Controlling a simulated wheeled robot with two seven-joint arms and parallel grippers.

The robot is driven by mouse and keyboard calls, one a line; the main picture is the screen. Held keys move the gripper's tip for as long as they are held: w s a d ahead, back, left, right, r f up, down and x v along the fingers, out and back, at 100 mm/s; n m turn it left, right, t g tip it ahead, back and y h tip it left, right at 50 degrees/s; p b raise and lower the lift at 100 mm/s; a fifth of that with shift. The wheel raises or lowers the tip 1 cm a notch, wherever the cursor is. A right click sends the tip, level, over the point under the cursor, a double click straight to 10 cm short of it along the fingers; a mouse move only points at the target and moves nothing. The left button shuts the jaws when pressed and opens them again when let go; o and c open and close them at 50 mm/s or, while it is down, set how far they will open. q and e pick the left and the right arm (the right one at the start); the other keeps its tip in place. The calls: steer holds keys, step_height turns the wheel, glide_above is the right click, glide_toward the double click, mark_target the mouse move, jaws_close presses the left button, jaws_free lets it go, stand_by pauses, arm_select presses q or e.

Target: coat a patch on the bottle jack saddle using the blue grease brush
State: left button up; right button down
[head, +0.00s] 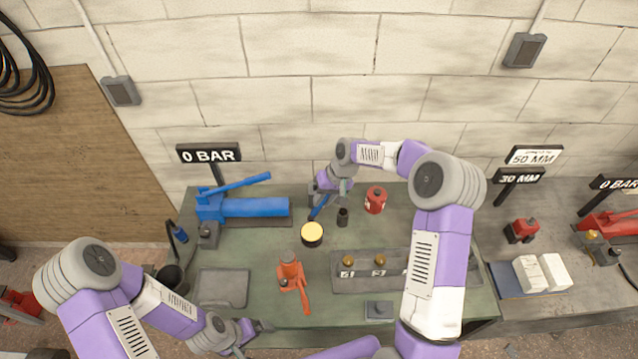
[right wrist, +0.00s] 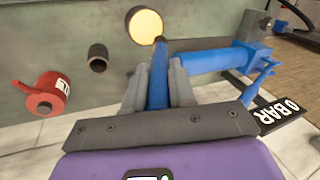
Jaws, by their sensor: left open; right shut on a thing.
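My right gripper (head: 325,198) is shut on the blue grease brush (head: 318,208), above the back middle of the bench. In the right wrist view the brush (right wrist: 158,78) sits between the two fingers, its far end overlapping the edge of the round tin with a yellow top (right wrist: 145,26). I cannot tell whether it touches the tin, which also shows in the head view (head: 312,233). The orange bottle jack (head: 291,279) stands in front of the tin, its small saddle (head: 289,257) on top. My left gripper (head: 250,333) is open and empty near the front left edge.
A blue hand pump (head: 245,207) lies at the back left. A dark cup (head: 342,217) and a red can (head: 375,200) stand right of the tin. A grey rack (head: 395,268) with brass fittings lies right of the jack. A grey tray (head: 222,287) is left of it.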

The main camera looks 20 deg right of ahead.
steer(key=shift+s+f+b, duration=0.3)
steer(key=shift+f+b, duration=0.2)
steer(key=shift+f, duration=0.2)
steer(key=shift+w+f+b, duration=0.15)
steer(key=shift+f+b, duration=1.1)
steer(key=shift+f, duration=0.95)
steer(key=shift+f+b, duration=0.5)
steer(key=shift+f, duration=0.1)
steer(key=shift+r+p, duration=2.1)
steer(key=shift+r, duration=1.5)
steer(key=shift+f, duration=0.1)
